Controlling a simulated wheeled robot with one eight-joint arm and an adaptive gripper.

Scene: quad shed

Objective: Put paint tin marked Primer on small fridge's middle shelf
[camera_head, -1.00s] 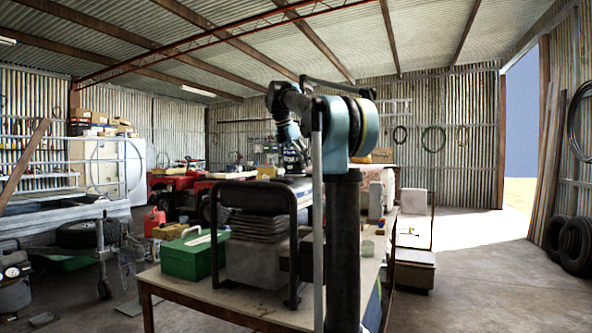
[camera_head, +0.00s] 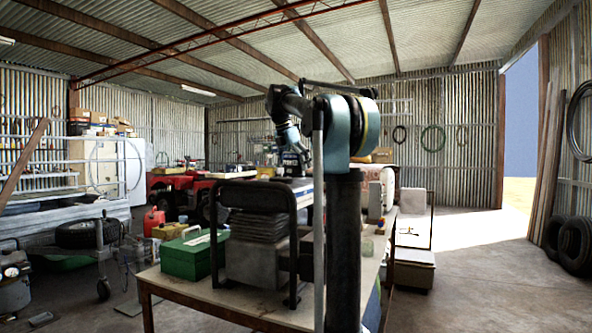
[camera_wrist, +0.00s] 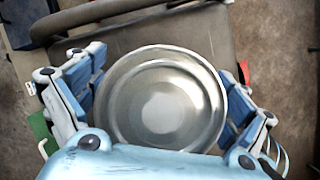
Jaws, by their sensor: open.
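A round metal tin (camera_wrist: 162,112) with a shiny recessed lid is seen from above in the wrist view. Its side and any marking are hidden, so I cannot tell whether it says Primer. My gripper (camera_wrist: 163,92) is open, with blue fingers to the left and right of the tin. I cannot tell whether they touch it. In the head view my gripper (camera_head: 292,164) is low, behind the bench equipment, and no tin can be made out there. I cannot pick out the small fridge or its middle shelf with certainty.
A bench (camera_head: 215,301) in front carries a green toolbox (camera_head: 192,258) and a black-framed machine (camera_head: 258,262). A red quad bike (camera_head: 185,190) stands behind. A trailer (camera_head: 75,205) is at left. Open floor (camera_head: 490,270) lies at right, with tyres (camera_head: 575,245) by the wall.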

